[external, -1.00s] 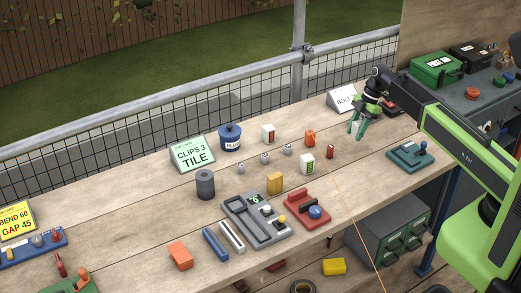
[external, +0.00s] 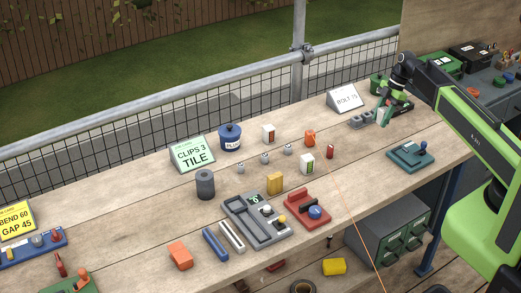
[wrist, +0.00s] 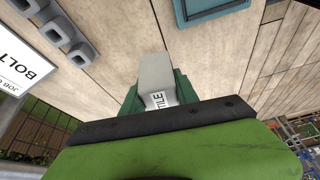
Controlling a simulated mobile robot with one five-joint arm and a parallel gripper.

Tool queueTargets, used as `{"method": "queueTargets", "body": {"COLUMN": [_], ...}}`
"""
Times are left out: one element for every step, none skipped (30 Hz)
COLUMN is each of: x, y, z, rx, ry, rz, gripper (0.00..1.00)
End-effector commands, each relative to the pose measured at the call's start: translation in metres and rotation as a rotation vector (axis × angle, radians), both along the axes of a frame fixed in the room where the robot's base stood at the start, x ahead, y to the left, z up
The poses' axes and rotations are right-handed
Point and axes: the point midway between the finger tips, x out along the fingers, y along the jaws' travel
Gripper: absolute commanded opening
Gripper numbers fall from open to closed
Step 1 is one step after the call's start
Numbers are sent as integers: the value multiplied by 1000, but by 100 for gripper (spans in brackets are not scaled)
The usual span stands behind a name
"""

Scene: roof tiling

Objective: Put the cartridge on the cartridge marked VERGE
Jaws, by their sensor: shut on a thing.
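My gripper (external: 387,112) is above the right part of the bench. It is shut on a pale grey-white cartridge (wrist: 156,72), which lies between the green fingers in the wrist view. Its white label shows the letters TILE. In the external view, a white box with a red mark (external: 268,133) and a white box with a green mark (external: 307,163) stand upright mid-bench. Their lettering is too small to read, so I cannot tell which thing is marked VERGE.
A grey block with openings (external: 361,120) stands by the BOLT 75 card (external: 346,98). A teal device (external: 410,156) lies near the right edge. A grey tray unit (external: 240,222) and a red fixture (external: 307,212) occupy the front middle.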

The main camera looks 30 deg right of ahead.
Motion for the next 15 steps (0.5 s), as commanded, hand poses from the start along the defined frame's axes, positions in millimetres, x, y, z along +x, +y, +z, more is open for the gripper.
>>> {"method": "queueTargets", "body": {"x": [7,16,28,38,48,62,73,83,98,109,121,136,147,158,172], "y": [-2,-4,-8,-11,-11,-11,-9,-6,-1,4,10,19,28,36,51], "z": [0,-1,-1,-1,0,2,4,6,9,12,15,18,22,25,29], "rx": [-3,-6,-8,-10,-11,-13,-13,-14,-13,-13,-12,-11,-9,-8,-6], "ry": [3,4,8,9,11,11,12,12,11,11,9,8,6,4,3], "rz": [-44,-80,-132,-170,-202,-244,-270,-297,-327,-348,-366,-389,-402,-415,-425], "gripper": [0,0,0,0,0,0,0,0,0,0,0,0,0,0,0]}}
